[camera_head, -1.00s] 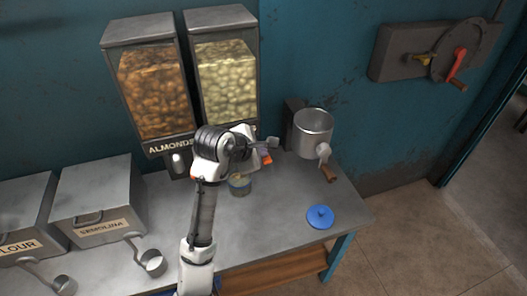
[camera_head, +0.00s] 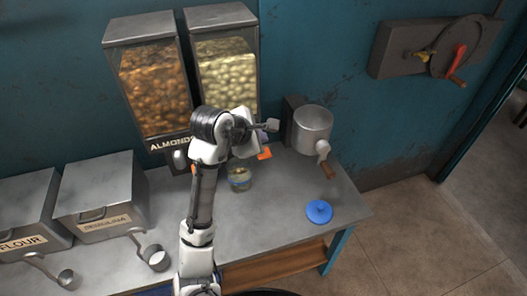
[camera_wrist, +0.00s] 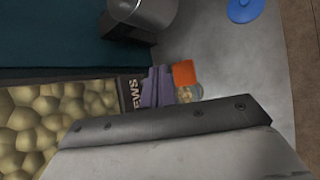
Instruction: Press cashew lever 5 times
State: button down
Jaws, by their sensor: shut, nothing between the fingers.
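The cashew dispenser (camera_head: 226,75), a clear bin of pale nuts, stands against the wall right of the almond dispenser. My gripper (camera_head: 263,147) is shut and empty, low in front of the dispenser's right side. In the wrist view the gripper (camera_wrist: 172,82) is beside the dispenser's label (camera_wrist: 131,93), which is partly covered. I cannot tell whether it touches the lever. A small glass jar (camera_head: 239,180) with pale contents stands on the table below.
A metal grinder pot (camera_head: 312,130) with a crank stands at right. A blue lid (camera_head: 319,211) lies on the table near the right edge. Semolina (camera_head: 103,198) and flour bins with scoops are at left.

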jog(key=shift+r, duration=1.3)
dwell(1.5)
